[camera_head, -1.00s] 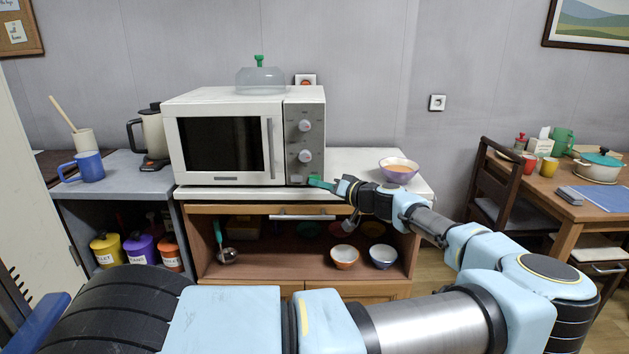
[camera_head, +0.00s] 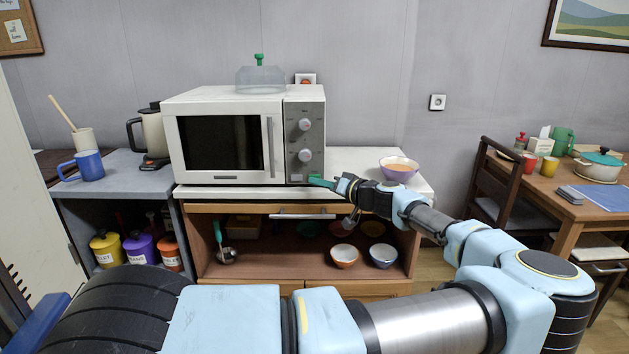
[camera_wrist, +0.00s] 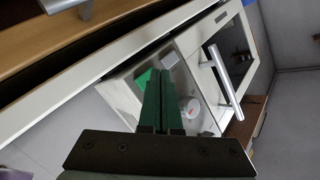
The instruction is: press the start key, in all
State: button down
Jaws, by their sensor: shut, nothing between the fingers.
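The white microwave (camera_head: 222,98) stands on the cabinet top with its door shut. Its grey control panel (camera_head: 295,140) on the right carries two round dials. My gripper (camera_head: 313,178) is at the lower right of this panel, its green fingers shut and empty. In the wrist view my gripper (camera_wrist: 161,78) points at the panel's lower end. A bright green patch beside the fingertips looks like the start key (camera_wrist: 142,79), partly hidden by the fingers. I cannot tell whether the fingertips touch it.
A purple bowl of orange food (camera_head: 399,170) stands on the cabinet top, right of the microwave and behind my arm. A clear cover (camera_head: 260,80) with a green knob sits on the microwave. Bowls (camera_head: 344,256) stand on the shelf below. The microwave's door handle (camera_wrist: 221,74) juts out near my fingers.

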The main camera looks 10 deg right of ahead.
jog(key=shift+w, duration=0.25)
